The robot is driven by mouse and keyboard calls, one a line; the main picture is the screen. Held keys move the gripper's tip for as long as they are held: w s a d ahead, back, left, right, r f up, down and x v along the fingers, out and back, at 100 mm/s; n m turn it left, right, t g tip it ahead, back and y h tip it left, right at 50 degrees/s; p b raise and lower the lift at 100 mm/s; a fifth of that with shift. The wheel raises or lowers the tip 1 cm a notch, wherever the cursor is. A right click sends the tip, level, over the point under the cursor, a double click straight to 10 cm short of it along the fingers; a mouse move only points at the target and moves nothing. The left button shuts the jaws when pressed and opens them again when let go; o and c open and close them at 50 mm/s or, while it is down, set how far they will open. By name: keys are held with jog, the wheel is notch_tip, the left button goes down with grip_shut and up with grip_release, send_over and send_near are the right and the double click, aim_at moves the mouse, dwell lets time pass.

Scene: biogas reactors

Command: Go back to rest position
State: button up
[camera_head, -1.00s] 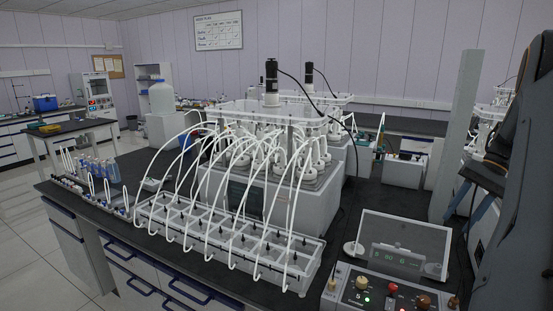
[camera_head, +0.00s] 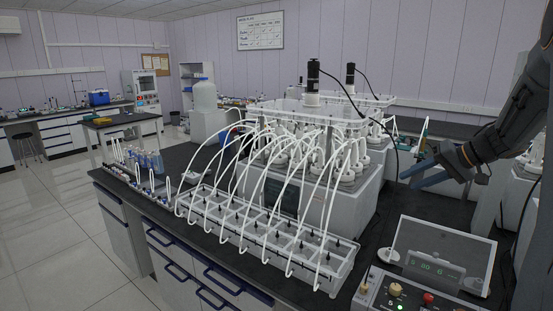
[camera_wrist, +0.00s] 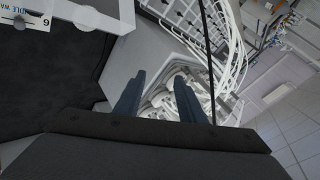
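My gripper (camera_head: 410,177) is raised at the right of the head view, pointing left, at the end of my dark arm. In the wrist view, its two blue-grey fingers (camera_wrist: 159,78) stand apart with nothing between them. The biogas reactor unit (camera_head: 335,205) is left of the gripper, with white-capped bottles, white tubes and a black motor on top. In the wrist view, its bottles (camera_wrist: 165,97) show beyond the fingers. I cannot tell the exact gap between gripper and reactor.
A clear tubed tray (camera_head: 262,246) lies along the bench front. A control box (camera_head: 400,293) and display panel (camera_head: 437,254) stand at the right. A black cable (camera_wrist: 207,60) crosses the wrist view close to the right finger. Floor (camera_head: 50,230) at left is clear.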

jog(key=w+a+r+t+h, duration=0.2)
jog(key=w+a+r+t, duration=0.2)
jog(key=w+a, duration=0.3)
jog(key=s+a+f+h, duration=0.2)
jog(key=s+a+h, duration=0.2)
jog(key=a, duration=0.1)
jog(key=s+a+f+n+g, duration=0.1)
jog(key=s+a+f+g, duration=0.3)
jog(key=s, duration=0.5)
jog(key=s+a+f+n+g, duration=0.1)
jog(key=s+a+f, duration=0.35)
jog(key=s, duration=0.55)
jog(key=s+a+f+n+g, duration=0.1)
jog(key=s+a+f+g, duration=0.25)
jog(key=s+a, duration=0.4)
notch_tip(320, 180, down, 14)
jog(key=s+d+g+b, duration=0.1)
jog(key=s+b, duration=0.1)
jog(key=b, duration=0.9)
jog(key=shift+d+r+h+b, duration=0.15)
jog(key=shift+r+h+b, duration=0.1)
jog(key=shift+h+b, duration=0.05)
jog(key=shift+c, duration=0.6)
